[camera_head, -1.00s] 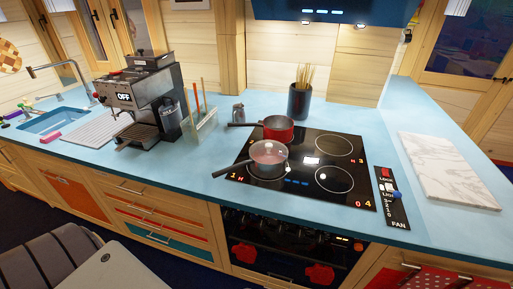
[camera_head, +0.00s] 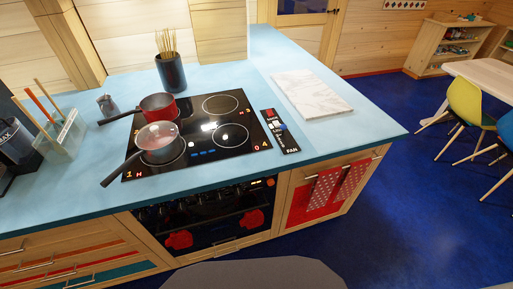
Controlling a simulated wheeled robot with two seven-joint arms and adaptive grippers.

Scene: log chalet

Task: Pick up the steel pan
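A steel pan (camera_head: 159,145) with a pinkish glass-like lid stands on the front left burner of the black cooktop (camera_head: 206,165). Its dark handle points to the front left, past the cooktop's edge. A red pan (camera_head: 158,106) stands just behind it on the back left burner, its handle pointing left. Neither of my grippers shows in the head view.
A dark utensil pot (camera_head: 171,74), a small shaker (camera_head: 107,105) and a clear holder (camera_head: 60,135) stand near the cooktop. A marble board (camera_head: 311,94) lies to the right, past a fan control panel (camera_head: 278,131). The counter's front edge runs below the cooktop. Blue floor (camera_head: 390,215) is open at right.

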